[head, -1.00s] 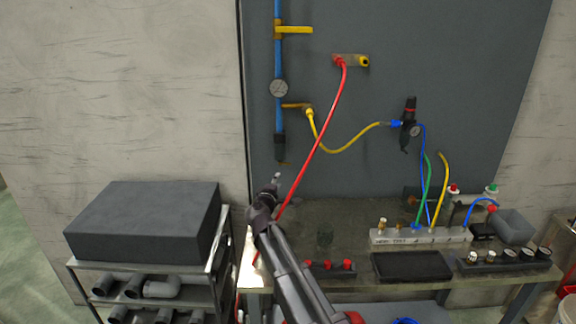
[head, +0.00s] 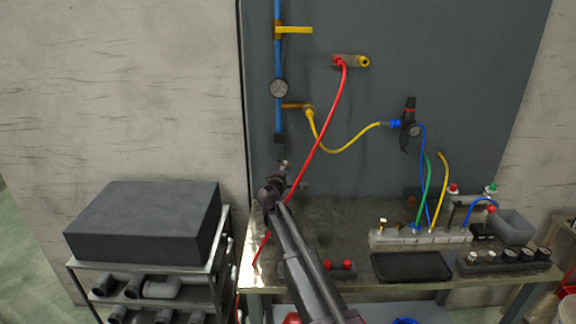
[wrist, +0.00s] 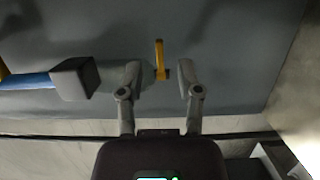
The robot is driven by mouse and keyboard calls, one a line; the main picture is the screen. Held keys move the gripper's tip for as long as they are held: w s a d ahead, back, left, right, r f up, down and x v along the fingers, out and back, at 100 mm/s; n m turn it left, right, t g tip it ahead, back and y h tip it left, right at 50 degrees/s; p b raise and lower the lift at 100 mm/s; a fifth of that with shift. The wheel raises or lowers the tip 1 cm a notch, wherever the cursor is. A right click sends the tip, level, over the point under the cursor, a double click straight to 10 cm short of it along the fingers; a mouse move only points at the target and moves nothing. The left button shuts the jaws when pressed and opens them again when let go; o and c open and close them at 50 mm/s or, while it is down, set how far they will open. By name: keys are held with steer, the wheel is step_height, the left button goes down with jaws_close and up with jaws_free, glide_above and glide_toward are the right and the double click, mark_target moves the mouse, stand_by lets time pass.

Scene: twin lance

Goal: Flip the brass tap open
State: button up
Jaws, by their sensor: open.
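The brass tap shows in the wrist view as a small yellow-brass lever (wrist: 160,58), just past the dark end block (wrist: 75,78) of the blue pipe. My gripper (wrist: 160,76) is open, with one finger on each side of the lever in that picture. I see no contact, and the depth between the fingertips and the lever is hard to judge. In the head view my gripper (head: 283,164) is just below the pipe's dark lower end (head: 280,145) and hides the tap.
A red hose (head: 325,132) hangs close to the right of my gripper. A workbench (head: 350,215) with a manifold (head: 420,236) lies below. A dark block (head: 145,220) sits on a cart at left.

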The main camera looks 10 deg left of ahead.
steer(key=shift+w+d, duration=0.15)
steer(key=shift+w, duration=1)
steer(key=shift+w+d, duration=0.1)
steer(key=shift+w, duration=1)
jaws_close()
